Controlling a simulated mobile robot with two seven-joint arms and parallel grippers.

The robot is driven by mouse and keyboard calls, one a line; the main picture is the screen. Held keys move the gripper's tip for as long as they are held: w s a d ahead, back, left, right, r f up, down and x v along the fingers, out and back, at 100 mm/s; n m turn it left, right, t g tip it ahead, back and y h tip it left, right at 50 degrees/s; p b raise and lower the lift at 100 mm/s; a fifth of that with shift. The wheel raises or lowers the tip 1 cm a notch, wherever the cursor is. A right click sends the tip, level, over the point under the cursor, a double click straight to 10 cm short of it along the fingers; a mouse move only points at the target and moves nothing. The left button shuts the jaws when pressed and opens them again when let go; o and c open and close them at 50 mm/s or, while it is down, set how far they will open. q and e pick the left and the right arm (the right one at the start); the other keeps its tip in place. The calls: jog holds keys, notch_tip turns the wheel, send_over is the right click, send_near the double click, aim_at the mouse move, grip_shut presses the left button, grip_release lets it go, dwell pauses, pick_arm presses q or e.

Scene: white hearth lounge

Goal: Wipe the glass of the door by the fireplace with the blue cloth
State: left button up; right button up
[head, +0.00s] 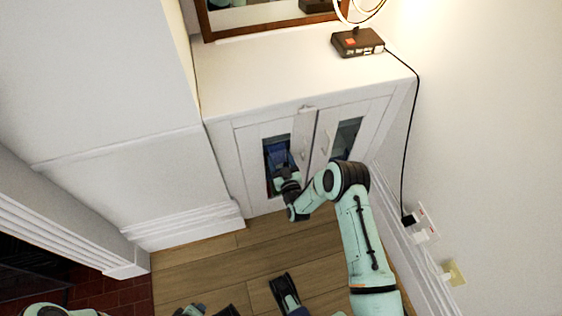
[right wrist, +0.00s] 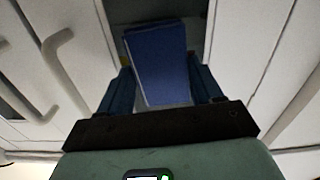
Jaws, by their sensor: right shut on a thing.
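A white cabinet (head: 225,155) has two doors with dark glass panes. The left pane (head: 270,148) has my right gripper (head: 283,172) in front of it, and the right pane (head: 345,138) is uncovered. The blue cloth (right wrist: 157,62) sits between the two fingers of my right gripper (right wrist: 160,88) in the right wrist view, shut on it. The cloth hides much of the pane behind it. I cannot tell whether the cloth touches the glass.
A dark box (head: 357,42) with a lamp stands on the cabinet top, its black cable (head: 408,150) running down the right wall to an outlet. A brick hearth (head: 105,293) lies at lower left. Door handles (right wrist: 58,75) lie left of the gripper.

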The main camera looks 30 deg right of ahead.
aim_at(279, 152)
jog(key=shift+r+p, duration=1.2)
jog(key=shift+r, duration=0.85)
jog(key=shift+f+b, duration=0.15)
jog(key=shift+b, duration=0.15)
jog(key=shift+w+f+b, duration=0.15)
jog(key=shift+f+b, duration=1.5)
jog(key=shift+f, duration=0.4)
jog(key=shift+c, duration=0.4)
jog(key=shift+f+b, duration=2.8)
jog(key=shift+f, duration=1.35)
jog(key=shift+s+r, duration=0.1)
jog(key=shift+s, duration=0.1)
jog(key=shift+p+v, duration=2.45)
jog(key=shift+v, duration=2)
